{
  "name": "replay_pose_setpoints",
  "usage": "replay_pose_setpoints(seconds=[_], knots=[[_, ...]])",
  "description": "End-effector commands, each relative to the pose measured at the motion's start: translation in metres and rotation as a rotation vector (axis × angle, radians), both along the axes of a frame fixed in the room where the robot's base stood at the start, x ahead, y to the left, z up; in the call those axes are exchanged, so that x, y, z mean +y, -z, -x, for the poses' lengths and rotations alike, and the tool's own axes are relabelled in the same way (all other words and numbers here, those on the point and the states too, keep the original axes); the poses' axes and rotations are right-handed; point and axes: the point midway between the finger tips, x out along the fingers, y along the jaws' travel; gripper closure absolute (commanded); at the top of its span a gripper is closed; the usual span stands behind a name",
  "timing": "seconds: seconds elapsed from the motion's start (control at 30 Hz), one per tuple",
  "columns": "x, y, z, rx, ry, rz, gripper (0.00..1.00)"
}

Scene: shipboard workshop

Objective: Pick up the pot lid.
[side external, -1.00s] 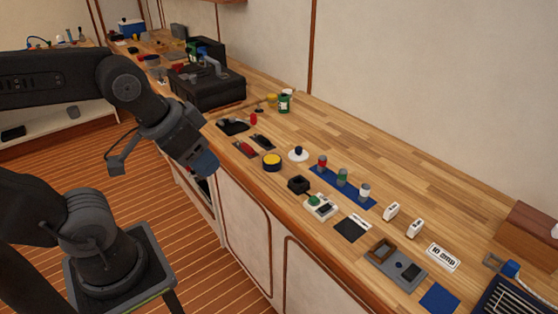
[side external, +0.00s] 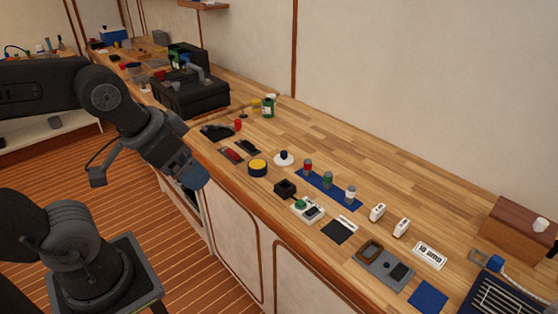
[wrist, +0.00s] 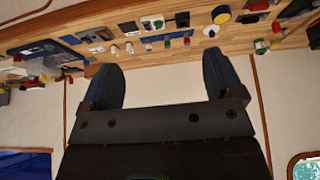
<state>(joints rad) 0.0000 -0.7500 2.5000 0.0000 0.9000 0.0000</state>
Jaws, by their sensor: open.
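The pot lid (side external: 284,161) looks like a small white disc with a dark blue knob, lying knob up on the wooden counter. In the wrist view the lid (wrist: 211,28) shows near the top, right of centre, beside a yellow-topped round tin (wrist: 221,14). My gripper (side external: 194,179) is off the counter's front edge, to the left of the lid and well apart from it. In the wrist view my gripper's two blue fingers (wrist: 158,68) are spread apart with nothing between them.
The yellow-topped tin (side external: 258,167) stands just left of the lid. A blue mat (side external: 318,178) with several small capped bottles lies to its right. A black box (side external: 285,187) sits nearer the front edge. The counter (side external: 345,155) behind the lid is clear.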

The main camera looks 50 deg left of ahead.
Motion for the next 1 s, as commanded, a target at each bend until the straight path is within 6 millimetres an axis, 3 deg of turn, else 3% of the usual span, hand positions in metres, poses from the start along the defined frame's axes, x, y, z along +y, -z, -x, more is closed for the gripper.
replay_pose_setpoints(seconds=[0.1,0.33,0.47,0.57,0.77,1.0], knots=[[0.0,0.0,0.0,0.0,0.0,0.0,0.03],[0.0,-0.001,-0.001,0.001,-0.003,0.001,0.03],[0.004,-0.007,-0.017,0.012,-0.039,0.002,0.03],[0.011,-0.015,-0.045,0.03,-0.104,0.008,0.03],[0.033,-0.021,-0.124,0.06,-0.277,0.019,0.03],[0.068,0.005,-0.221,0.086,-0.482,0.028,0.03]])
